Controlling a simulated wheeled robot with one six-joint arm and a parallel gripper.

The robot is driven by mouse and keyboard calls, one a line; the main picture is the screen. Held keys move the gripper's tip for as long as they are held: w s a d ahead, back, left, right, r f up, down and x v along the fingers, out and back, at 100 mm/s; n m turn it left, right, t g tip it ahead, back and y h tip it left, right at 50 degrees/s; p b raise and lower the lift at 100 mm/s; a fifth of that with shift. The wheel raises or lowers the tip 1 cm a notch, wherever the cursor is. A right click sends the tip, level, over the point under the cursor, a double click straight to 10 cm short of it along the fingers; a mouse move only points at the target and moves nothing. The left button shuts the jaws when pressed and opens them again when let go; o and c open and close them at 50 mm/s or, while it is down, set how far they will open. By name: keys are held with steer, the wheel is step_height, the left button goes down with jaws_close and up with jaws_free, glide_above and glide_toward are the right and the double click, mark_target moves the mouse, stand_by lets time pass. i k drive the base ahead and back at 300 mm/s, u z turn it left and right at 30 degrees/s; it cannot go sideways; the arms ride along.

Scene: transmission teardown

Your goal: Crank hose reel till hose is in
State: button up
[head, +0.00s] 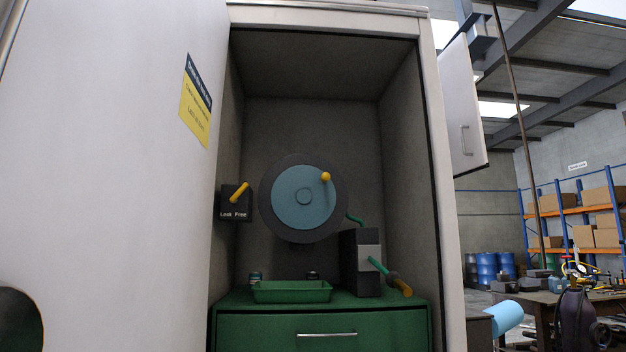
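A round hose reel (302,213) with a dark rim and a blue face stands at the back of an open cabinet. A yellow crank knob (326,177) sticks out from the upper right of its face. A short green hose (355,217) runs from the reel's lower right toward a dark block (361,262). A green hose end (378,265) with an orange nozzle (403,287) comes out of the block's right side and slopes down. My gripper is not in view.
A box marked "Lock" and "Free" (236,214) with a yellow lever (239,192) is on the left wall. A green tray (292,291) sits on a green drawer unit (252,337). An open white door (110,170) stands left; another white panel (462,110) stands right.

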mark_target(303, 198)
steer(key=u, duration=0.5)
steer(key=i, duration=1.55)
steer(key=z, duration=0.3)
